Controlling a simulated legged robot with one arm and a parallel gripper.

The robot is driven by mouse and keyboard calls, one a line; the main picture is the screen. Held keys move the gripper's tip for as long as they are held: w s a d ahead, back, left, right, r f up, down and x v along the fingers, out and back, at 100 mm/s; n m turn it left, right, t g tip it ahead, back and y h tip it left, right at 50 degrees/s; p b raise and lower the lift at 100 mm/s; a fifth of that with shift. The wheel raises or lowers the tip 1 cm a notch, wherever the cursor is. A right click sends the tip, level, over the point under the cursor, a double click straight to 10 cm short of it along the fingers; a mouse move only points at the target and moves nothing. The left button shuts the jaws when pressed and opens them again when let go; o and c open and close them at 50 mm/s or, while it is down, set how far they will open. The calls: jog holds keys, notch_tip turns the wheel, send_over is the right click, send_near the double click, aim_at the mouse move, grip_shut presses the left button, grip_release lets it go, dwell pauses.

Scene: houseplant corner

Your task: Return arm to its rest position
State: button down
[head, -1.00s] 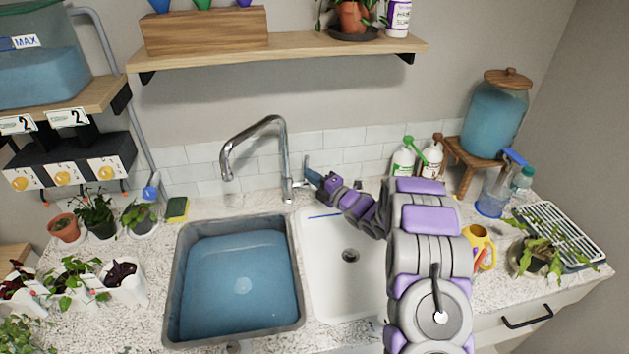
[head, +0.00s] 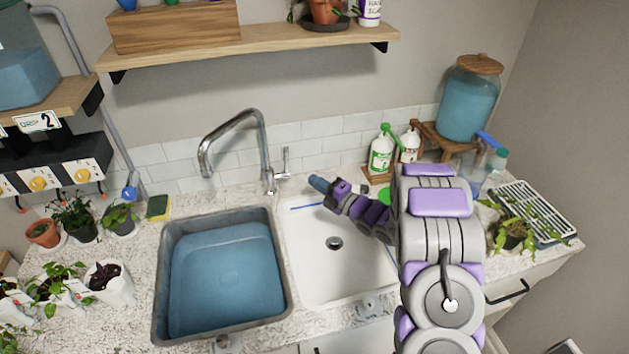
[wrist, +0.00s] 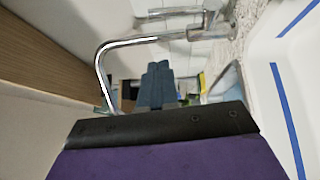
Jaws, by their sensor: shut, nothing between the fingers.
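My gripper (head: 318,183) is at the end of my purple and grey arm, above the back part of the white sink basin (head: 312,275). It points left and towards the faucet. In the wrist view my gripper (wrist: 158,68) shows its two dark fingers side by side, closed together with nothing between them. The chrome faucet (head: 262,150) stands just left of the gripper in the head view, and its curved spout (wrist: 100,62) also shows in the wrist view. My arm hides part of the counter to the right of the basin.
A grey tub of blue water (head: 282,262) fills the left basin. Soap bottles (head: 381,152) stand behind my arm. A water dispenser (head: 468,100) and a plant by a drying rack (head: 540,204) are at right. Potted plants (head: 72,216) line the left counter. A wooden shelf (head: 260,52) hangs above.

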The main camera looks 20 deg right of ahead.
dwell(0.3)
jog(key=d+r+m+g+h, duration=0.2)
jog(key=d+r+m+h, duration=0.35)
jog(key=m+h, duration=0.3)
jog(key=s+d+r+m+g+h, duration=0.2)
jog(key=s+m+g+h, duration=0.3)
jog(key=s, duration=0.6)
jog(key=s+a+r+m+g+y, duration=0.1)
jog(key=s+a+m+g, duration=0.2)
jog(key=s, duration=1)
jog(key=s+a+r+m+g+y, duration=0.1)
jog(key=s+a+m+g, duration=0.2)
jog(key=s, duration=1)
jog(key=s+a+r+m+g+y, duration=0.1)
jog(key=s+a+m+g, duration=0.3)
jog(key=s, duration=0.9)
jog(key=a+m, duration=0.1)
jog(key=a, duration=0.2)
jog(key=shift+s+a+m, duration=0.25)
jog(key=shift+m, duration=0.1)
jog(key=c, duration=1.8)
grip_release()
jog(key=shift+r, duration=0.1)
